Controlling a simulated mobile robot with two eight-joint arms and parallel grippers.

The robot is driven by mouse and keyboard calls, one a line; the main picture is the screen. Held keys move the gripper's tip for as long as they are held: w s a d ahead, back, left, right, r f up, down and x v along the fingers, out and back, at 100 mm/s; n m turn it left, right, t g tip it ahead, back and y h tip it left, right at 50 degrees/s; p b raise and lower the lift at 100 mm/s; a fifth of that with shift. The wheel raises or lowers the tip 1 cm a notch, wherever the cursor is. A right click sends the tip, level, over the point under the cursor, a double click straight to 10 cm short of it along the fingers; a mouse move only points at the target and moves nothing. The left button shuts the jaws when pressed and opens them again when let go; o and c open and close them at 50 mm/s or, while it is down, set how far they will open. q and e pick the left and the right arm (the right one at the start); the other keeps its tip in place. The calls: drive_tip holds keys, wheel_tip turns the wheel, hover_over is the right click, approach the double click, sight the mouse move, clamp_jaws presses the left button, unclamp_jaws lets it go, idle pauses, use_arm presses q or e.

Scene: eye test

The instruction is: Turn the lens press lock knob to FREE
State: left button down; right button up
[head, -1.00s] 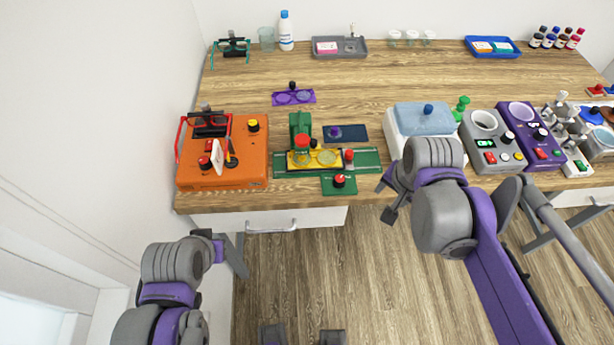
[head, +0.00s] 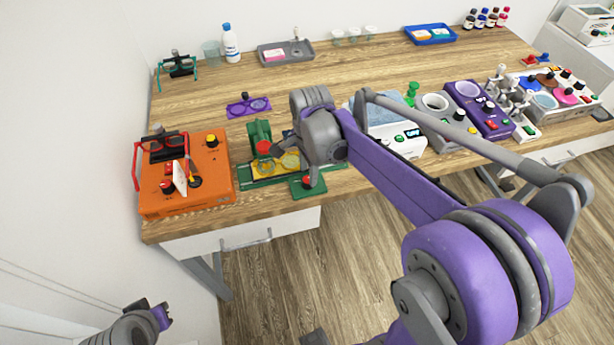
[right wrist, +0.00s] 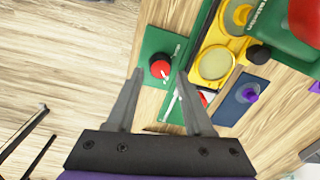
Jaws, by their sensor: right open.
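The green lens press (head: 259,135) stands near the table's front edge with a red-topped post and a yellow lens slide (head: 291,161). A small green plate (head: 300,191) in front of it carries a red knob (head: 308,182), which also shows in the right wrist view (right wrist: 160,69). The plate's lettering is too small to read. My right gripper (head: 293,165) is open over the press's front. In the right wrist view its fingertips (right wrist: 160,75) frame the red knob, with nothing gripped; I cannot tell the height gap. My left gripper (head: 160,316) is at the lower left, off the table, its jaws unclear.
An orange device (head: 190,180) with red glasses stands left of the press. A white box with a blue top (head: 392,115) and a grey device (head: 445,125) stand to the right. The table's middle back is clear.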

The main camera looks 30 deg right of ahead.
drive_tip(key=shift+f, duration=1.45)
clamp_jaws()
